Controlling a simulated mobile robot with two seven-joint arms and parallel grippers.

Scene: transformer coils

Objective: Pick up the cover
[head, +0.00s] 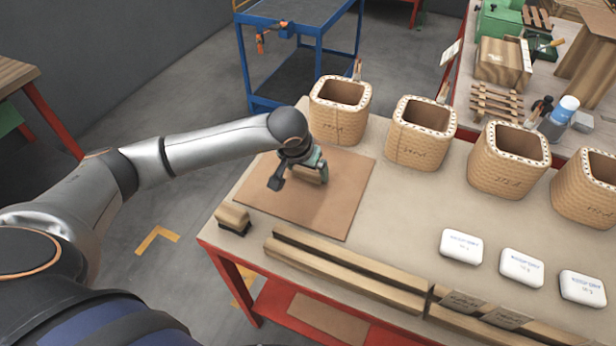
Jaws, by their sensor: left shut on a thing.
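A flat brown square sheet (340,212), which looks like the cover, lies on the near left part of the table. My left gripper (311,176) reaches in from the left and points down over the sheet's upper middle. It is shut on a small tan wooden piece (308,175), which looks like a handle on the sheet. The gripper partly hides this piece, and I cannot tell whether it is fixed to the sheet. The sheet looks flat on the table. My right gripper is not in view.
Several woven coils (422,135) stand in a row behind and right of the sheet. A wooden brush (233,218) lies to its left. Long wooden bars (345,270) lie along the table's front edge. White labelled packs (461,246) sit at right. A blue cart (290,60) stands behind.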

